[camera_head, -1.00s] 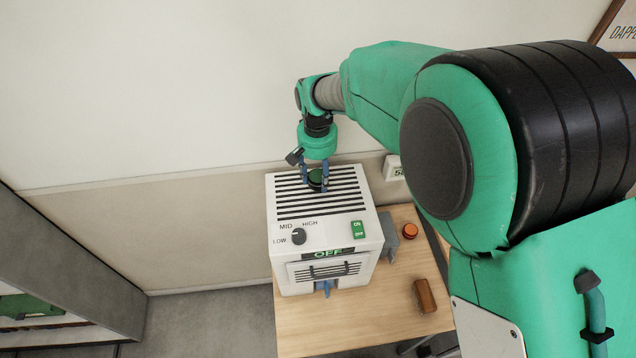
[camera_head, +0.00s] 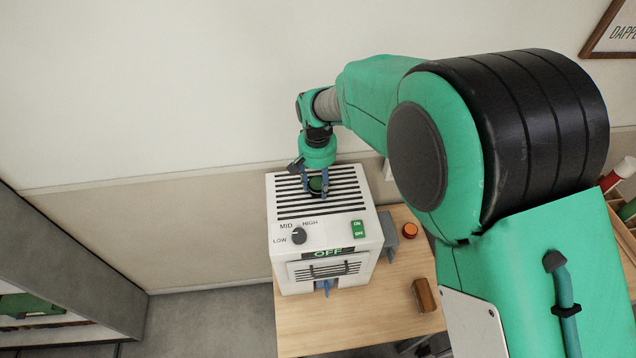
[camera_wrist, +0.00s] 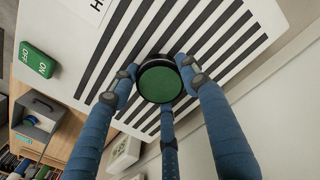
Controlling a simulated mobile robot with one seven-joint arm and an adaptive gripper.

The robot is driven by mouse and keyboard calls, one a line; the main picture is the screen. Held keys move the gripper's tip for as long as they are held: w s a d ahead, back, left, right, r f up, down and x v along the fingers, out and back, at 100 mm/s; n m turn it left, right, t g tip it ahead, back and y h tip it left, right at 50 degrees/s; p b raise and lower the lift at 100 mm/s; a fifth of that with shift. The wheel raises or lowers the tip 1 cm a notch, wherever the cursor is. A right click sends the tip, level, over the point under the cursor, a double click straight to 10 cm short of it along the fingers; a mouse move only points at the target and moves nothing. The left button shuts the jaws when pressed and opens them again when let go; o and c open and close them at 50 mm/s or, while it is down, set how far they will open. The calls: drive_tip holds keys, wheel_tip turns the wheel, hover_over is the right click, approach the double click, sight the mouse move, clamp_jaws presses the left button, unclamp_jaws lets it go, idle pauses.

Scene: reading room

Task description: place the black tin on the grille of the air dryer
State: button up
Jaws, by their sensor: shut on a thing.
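The white air dryer (camera_head: 275,248) stands on a wooden table, with a black-slatted grille (camera_head: 345,204) on its top. The black tin (camera_head: 316,184) has a green top and sits between my fingers at the back middle of the grille. My gripper (camera_head: 315,186) points down over the grille and is shut on the tin. In the wrist view the tin (camera_wrist: 160,84) is held upright by blue fingers, with the grille (camera_wrist: 125,50) right behind it. I cannot tell whether the tin's base touches the slats.
The dryer's front has a dial (camera_head: 298,236), a green switch (camera_head: 358,229) and an OFF display. On the table (camera_head: 380,305) to its right are an orange round thing (camera_head: 410,230) and a brown block (camera_head: 424,295). The wall is close behind the dryer.

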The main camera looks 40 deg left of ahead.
sight(318, 183)
drive_tip(key=shift+f, duration=0.15)
drive_tip(key=o, duration=1.2)
drive_tip(key=shift+r, duration=0.2)
wheel_tip(318, 183, up, 12)
drive_tip(key=shift+b, duration=0.3)
